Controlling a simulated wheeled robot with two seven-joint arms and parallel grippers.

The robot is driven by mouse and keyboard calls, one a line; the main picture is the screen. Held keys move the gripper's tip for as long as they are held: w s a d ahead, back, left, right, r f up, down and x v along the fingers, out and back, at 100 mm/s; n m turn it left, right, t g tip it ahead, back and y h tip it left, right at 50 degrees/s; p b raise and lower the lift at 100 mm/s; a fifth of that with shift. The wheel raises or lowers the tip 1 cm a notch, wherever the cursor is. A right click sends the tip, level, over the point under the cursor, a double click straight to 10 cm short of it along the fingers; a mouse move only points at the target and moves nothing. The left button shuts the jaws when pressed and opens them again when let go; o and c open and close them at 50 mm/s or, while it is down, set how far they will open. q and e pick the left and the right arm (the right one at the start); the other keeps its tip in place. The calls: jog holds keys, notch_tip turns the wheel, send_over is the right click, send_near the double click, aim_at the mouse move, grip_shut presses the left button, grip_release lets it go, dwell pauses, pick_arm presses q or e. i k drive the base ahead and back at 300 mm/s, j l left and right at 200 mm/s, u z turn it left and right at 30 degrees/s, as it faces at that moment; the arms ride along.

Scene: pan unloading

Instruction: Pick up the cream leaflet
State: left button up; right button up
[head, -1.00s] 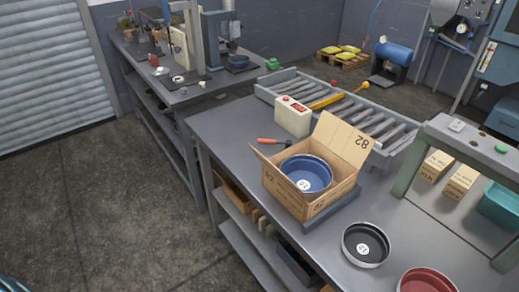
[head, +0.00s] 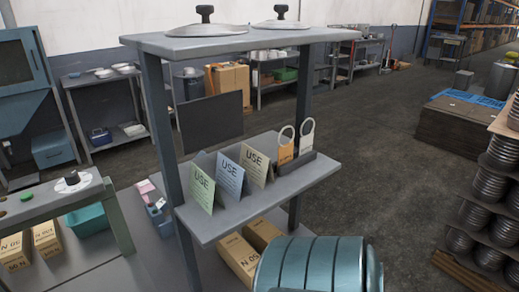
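The cream leaflet (head: 254,165) stands on the middle shelf of a grey rack, marked "USE" and leaning back. It is the rightmost of three folded leaflets in a row. A blue leaflet (head: 230,178) stands to its left, and a green leaflet (head: 202,189) stands left of that. Neither of my grippers is in view, so I cannot tell whether they are open or shut.
The leaflets' shelf (head: 240,215) also bears orange and grey ring-topped tags (head: 286,148) right of the cream leaflet. An upper shelf (head: 230,38) with two lids and upright posts frame it. Cartons (head: 238,258) sit below. A dark panel (head: 211,121) is behind.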

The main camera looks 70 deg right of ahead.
aim_at(258, 167)
jog(key=z, duration=0.45)
jog(key=i+j+z, duration=0.1)
jog(key=z, duration=0.3)
jog(key=j+z, duration=0.15)
jog(key=z, duration=0.7)
jog(key=j+z, duration=0.2)
jog(key=z, duration=0.25)
jog(key=j+z, duration=0.1)
jog(key=z, duration=0.3)
jog(key=l+u, duration=0.15)
jog(key=u, duration=0.45)
jog(key=l+u, duration=0.4)
jog(key=l, duration=0.2)
jog(key=k+l+u, duration=0.15)
jog(key=l+u, duration=0.25)
jog(key=l, duration=0.15)
jog(key=k+l, duration=0.1)
jog(key=l, duration=0.25)
jog(key=k+l, duration=0.1)
jog(key=l, duration=0.25)
jog(key=k+l+u, duration=0.1)
jog(key=l, duration=0.25)
jog(key=k+l, duration=0.1)
jog(key=l, duration=0.25)
jog(key=k+l, duration=0.1)
jog(key=l, duration=0.25)
jog(key=u, duration=0.05)
